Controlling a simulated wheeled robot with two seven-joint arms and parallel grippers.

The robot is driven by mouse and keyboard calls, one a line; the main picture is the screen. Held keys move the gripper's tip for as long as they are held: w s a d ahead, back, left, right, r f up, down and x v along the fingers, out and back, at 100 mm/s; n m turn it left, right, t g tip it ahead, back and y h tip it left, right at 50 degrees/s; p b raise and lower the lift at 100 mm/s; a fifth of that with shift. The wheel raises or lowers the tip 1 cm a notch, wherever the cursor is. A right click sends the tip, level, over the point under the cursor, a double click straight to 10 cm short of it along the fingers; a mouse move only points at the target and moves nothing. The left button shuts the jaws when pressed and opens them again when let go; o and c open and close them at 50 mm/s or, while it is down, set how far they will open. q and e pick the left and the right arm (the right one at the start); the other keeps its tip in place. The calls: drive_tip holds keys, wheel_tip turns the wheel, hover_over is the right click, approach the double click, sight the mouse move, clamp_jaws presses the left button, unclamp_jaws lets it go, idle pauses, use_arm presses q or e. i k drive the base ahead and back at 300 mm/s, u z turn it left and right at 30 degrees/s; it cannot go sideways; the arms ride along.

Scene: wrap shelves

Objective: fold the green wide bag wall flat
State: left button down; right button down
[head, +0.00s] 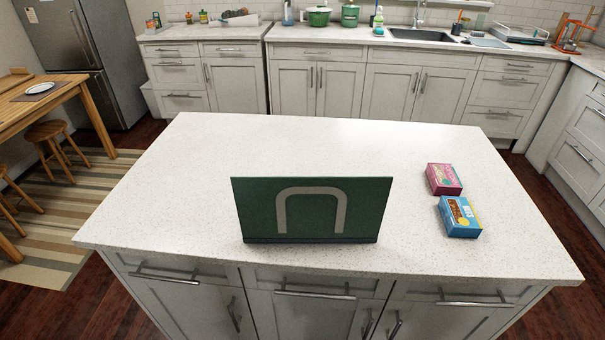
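The green wide bag wall (257,207) stands upright near the front edge of the white island counter, a little left of its middle. It is a flat dark green panel with a pale, arch-shaped handle mark (310,191) on its face. A darker strip runs along its bottom edge. What lies behind the panel is hidden. Neither of my grippers shows in the head view.
A pink box (443,179) and a blue box (460,217) lie on the island counter (190,190) to the right of the panel. The counter's left part and back are clear. Drawer handles line its front below the edge.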

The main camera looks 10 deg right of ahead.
sight(267, 207)
drive_tip(key=z, duration=1.85)
drive_tip(key=k, duration=0.85)
drive_tip(key=u, duration=1.85)
drive_tip(key=i, duration=0.45)
drive_tip(key=z, duration=0.1)
